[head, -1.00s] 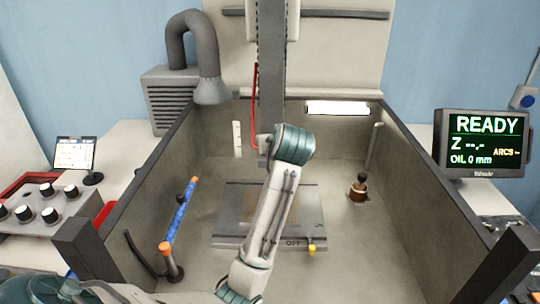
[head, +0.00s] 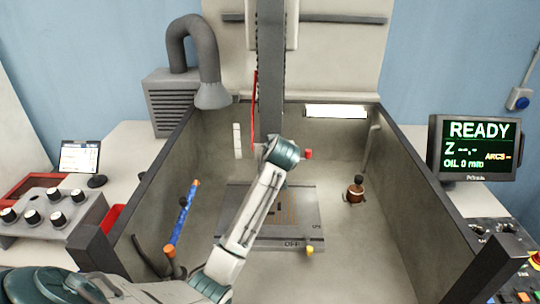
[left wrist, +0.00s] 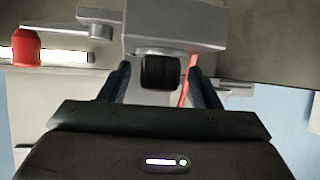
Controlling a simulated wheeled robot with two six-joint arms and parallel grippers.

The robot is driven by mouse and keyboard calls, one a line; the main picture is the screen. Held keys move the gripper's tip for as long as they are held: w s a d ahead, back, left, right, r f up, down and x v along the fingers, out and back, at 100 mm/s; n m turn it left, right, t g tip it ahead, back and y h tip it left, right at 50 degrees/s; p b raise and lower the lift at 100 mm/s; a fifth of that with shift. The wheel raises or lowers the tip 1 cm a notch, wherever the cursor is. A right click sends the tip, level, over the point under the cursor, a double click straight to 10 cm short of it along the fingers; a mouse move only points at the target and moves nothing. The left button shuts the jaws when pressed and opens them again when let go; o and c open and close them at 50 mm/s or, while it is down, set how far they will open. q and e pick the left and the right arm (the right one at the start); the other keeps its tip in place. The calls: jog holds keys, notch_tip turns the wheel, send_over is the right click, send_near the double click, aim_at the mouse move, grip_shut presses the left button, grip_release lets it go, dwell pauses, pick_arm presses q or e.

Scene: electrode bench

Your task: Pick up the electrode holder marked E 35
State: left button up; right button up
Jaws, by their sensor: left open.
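No E 35 marking is legible in either view. In the left wrist view, a short dark ribbed cylinder (left wrist: 160,71) sits against a grey metal block (left wrist: 175,28). My left gripper (left wrist: 160,80) is open, with one finger on each side of that cylinder and visible gaps to both. I cannot tell how deep the cylinder sits between them. In the head view my left arm reaches up over the tank to the machine column (head: 270,80), and its wrist hides the fingers and the cylinder. My right gripper is in neither view.
A red knob (head: 308,154) is beside my wrist, also in the left wrist view (left wrist: 27,47). A box with several black knobs (head: 50,215) stands left.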

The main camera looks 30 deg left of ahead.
pick_arm(q)
jog(key=c, duration=1.2)
jog(key=shift+c, duration=0.2)
jog(key=shift+r, duration=0.1)
